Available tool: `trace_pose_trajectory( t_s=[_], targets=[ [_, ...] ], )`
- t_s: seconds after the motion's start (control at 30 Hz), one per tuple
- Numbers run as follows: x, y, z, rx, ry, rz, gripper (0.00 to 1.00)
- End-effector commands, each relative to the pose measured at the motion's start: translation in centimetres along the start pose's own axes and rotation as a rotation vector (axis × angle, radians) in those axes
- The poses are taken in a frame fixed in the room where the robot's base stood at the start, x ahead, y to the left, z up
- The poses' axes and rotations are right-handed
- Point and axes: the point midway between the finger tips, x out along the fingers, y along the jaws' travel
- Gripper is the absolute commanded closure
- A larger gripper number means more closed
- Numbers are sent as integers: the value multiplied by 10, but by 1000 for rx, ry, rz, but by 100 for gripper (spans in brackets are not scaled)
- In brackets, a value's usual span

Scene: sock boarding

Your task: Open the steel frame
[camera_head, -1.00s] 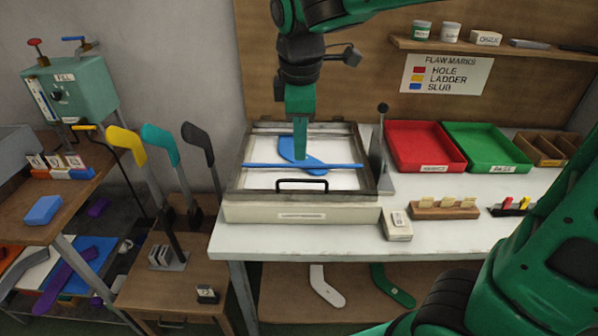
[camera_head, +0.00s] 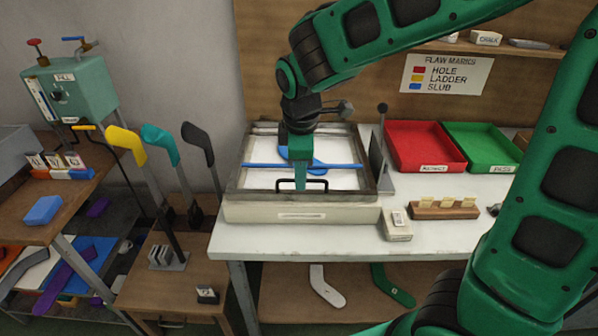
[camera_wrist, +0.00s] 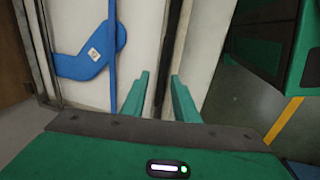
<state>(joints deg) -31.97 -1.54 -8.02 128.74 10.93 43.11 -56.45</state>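The steel frame (camera_head: 238,186) lies flat on the cream box on the white table, with a black handle (camera_head: 316,186) at its front edge. A blue sock (camera_head: 325,166) lies flat on the white panel inside the frame, and a long blue bar crosses it. The sock (camera_wrist: 85,60) shows there to the left. Whether the fingers touch the handle is hidden.
A red tray (camera_head: 424,170) and a green tray (camera_head: 483,166) stand to the right. An upright lever (camera_head: 382,130) is at the frame's right side. A small white box (camera_head: 396,228) and a wooden card holder (camera_head: 445,211) sit at front right.

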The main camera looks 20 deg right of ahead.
Motion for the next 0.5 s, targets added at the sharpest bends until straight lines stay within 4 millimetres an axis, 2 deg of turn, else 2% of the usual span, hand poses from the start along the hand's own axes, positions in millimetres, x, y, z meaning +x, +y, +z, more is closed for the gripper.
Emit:
trace_pose_trajectory(
  t_s=[0.1,0.2,0.5],
  targets=[
    [0,0,0,0,0,0,75],
    [0,0,0,0,0,0,99],
    [-1,1,0,1,0,2,100]
  ],
)
